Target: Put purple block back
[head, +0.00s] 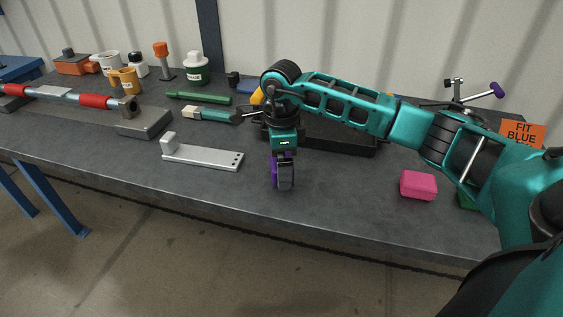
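My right gripper (283,173) points down above the front middle of the bench, at the end of the teal arm from the right. The purple block (275,172) shows beside and behind its dark finger, and the gripper looks shut on it. Most of the block is hidden by the finger, and I cannot tell whether it touches the bench. A black tray (357,147) lies behind the gripper, partly covered by my arm. My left gripper is not in view.
A pink block (418,185) sits at right, with a green block (467,201) partly behind my arm. A grey metal bracket (203,156) lies left of the gripper. A red-banded bar (65,96), mugs and bottles stand farther left. The orange sign (522,132) is partly hidden.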

